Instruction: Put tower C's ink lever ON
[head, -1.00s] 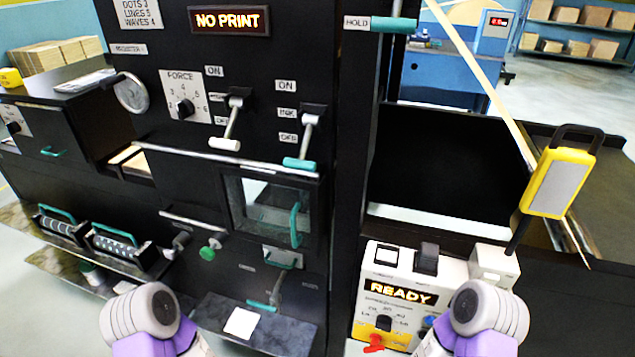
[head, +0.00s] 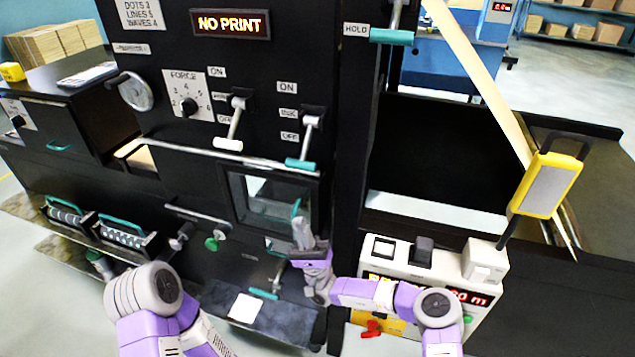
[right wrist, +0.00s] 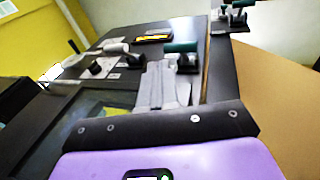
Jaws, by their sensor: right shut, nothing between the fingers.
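The teal-handled lever (head: 305,145) sits on the black tower front beside ON and OFF labels and a middle label that seems to read INK. Its handle hangs down by OFF. A white-handled lever (head: 233,128) hangs the same way to its left. My right gripper (head: 303,232) is shut and empty, in front of the tower's window, below the teal lever and apart from it. In the right wrist view the shut fingers (right wrist: 165,84) point toward the teal handle (right wrist: 181,47), with the white handle (right wrist: 113,47) to the left. My left gripper is out of view.
A horizontal bar (head: 225,157) runs below the levers, above the window (head: 272,200). A teal HOLD lever (head: 390,36) is at upper right. The sign (head: 230,23) reads NO PRINT.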

